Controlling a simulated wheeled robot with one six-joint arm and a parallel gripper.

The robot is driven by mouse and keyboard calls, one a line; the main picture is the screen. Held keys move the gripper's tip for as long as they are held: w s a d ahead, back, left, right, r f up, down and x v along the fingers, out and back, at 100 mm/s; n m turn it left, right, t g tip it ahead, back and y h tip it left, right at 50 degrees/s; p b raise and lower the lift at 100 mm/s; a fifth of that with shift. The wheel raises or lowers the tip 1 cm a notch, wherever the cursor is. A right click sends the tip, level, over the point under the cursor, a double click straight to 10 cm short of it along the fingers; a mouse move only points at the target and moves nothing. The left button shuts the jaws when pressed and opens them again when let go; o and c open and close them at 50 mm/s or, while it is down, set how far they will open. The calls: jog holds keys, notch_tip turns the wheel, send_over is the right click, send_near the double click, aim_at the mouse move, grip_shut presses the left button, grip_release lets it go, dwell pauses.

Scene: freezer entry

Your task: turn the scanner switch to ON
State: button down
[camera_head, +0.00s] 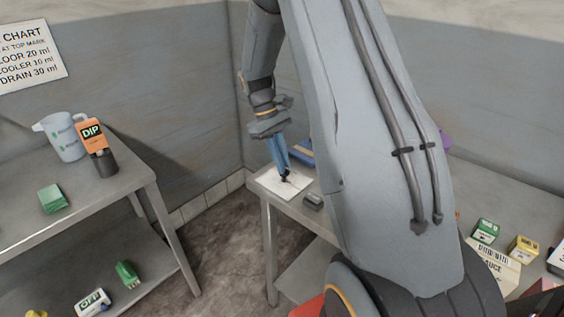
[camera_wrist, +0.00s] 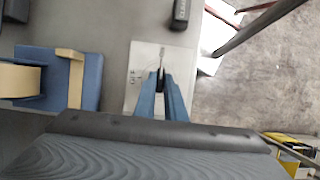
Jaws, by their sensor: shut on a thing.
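A white switch plate (camera_head: 270,184) lies on the corner of the right-hand metal table. It also shows in the wrist view (camera_wrist: 140,62), with small dark lettering at its left side, too blurred to read. A small dark switch lever (camera_head: 286,179) stands on the plate. My gripper (camera_head: 284,172) points down at the plate, and its blue fingers are shut on the lever. In the wrist view the fingertips (camera_wrist: 161,80) meet at the dark lever (camera_wrist: 162,71) and partly hide it. Which position the lever is in, I cannot tell.
A dark grey box (camera_head: 313,200) lies close to the plate. A blue-and-tan object (camera_wrist: 88,82) lies left of it in the wrist view. Small cartons (camera_head: 486,230) stand at the right. A jug (camera_head: 64,137) and an orange DIP bottle (camera_head: 92,134) stand on the left table.

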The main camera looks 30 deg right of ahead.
dwell(0.3)
jog(key=c, duration=1.8)
grip_release()
jog(key=shift+r, duration=0.1)
jog(key=b+v, duration=0.2)
jog(key=v, duration=0.5)
jog(key=shift+w+a+r+b, duration=0.1)
jog(key=shift+r+b, duration=0.2)
jog(key=shift+r, duration=0.05)
jog(key=s+a+f+m+t, duration=0.1)
jog(key=s+a+t, duration=0.1)
jog(key=s+a, duration=0.2)
jog(key=s+a+f+m+t+y, duration=0.1)
jog(key=s+a+f+t, duration=0.1)
jog(key=s+a, duration=0.3)
jog(key=s+a+f+m+t, duration=0.1)
jog(key=s+a, duration=0.3)
jog(key=s, duration=0.5)
jog(key=shift+s+a+f+m+t+b, duration=0.4)
jog(key=shift+f, duration=0.15)
